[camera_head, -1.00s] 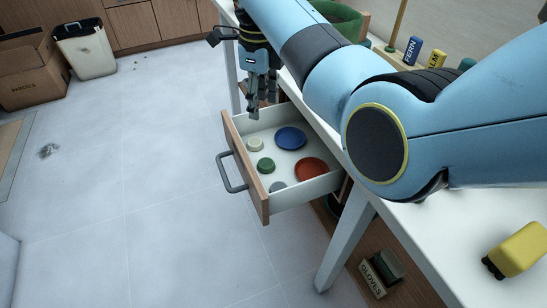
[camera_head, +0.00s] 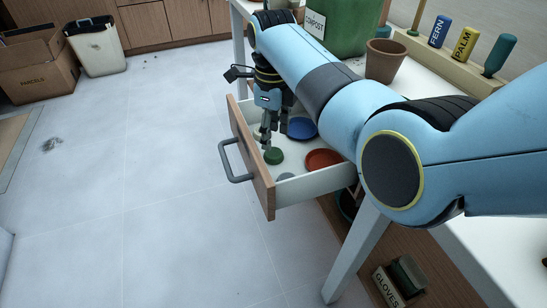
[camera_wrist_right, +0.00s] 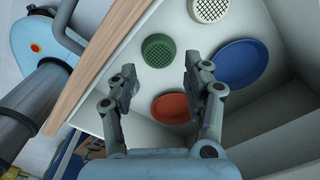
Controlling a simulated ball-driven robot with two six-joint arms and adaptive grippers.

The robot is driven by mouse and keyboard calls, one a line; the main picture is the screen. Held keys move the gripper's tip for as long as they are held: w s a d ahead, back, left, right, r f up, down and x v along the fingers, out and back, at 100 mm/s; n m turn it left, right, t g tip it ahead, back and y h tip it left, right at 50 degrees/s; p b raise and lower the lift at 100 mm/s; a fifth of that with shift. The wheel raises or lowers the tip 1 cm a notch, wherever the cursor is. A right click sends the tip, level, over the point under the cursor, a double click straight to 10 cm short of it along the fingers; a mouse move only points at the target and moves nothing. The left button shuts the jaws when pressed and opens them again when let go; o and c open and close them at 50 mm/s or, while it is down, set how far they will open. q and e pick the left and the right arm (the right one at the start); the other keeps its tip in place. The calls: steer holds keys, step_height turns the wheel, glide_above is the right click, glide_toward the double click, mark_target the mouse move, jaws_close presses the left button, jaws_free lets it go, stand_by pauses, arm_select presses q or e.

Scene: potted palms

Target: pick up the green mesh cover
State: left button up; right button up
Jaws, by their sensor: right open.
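The green mesh cover (camera_head: 273,156) is a small round cap with a grid top, lying in the open white drawer (camera_head: 315,183). It also shows in the right wrist view (camera_wrist_right: 158,50), just beyond the fingertips. My right gripper (camera_head: 269,140) reaches down into the drawer, a little above and behind the green cover. In the right wrist view my right gripper (camera_wrist_right: 158,85) is open, with nothing between its fingers. It looks apart from the cover. My left gripper is not in view.
The drawer's wooden front (camera_head: 250,160) and walls surround the gripper. A terracotta pot (camera_head: 384,62) stands on the table.

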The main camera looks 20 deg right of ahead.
mark_target(274, 152)
steer(key=f+b, duration=0.2)
steer(key=f, duration=0.3)
steer(key=shift+s+f, duration=0.15)
steer(key=shift+s, duration=0.05)
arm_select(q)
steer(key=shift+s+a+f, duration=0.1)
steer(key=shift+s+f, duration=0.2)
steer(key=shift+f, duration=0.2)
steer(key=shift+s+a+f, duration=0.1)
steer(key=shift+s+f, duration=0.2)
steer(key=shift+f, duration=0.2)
arm_select(e)
steer(key=c, duration=0.5)
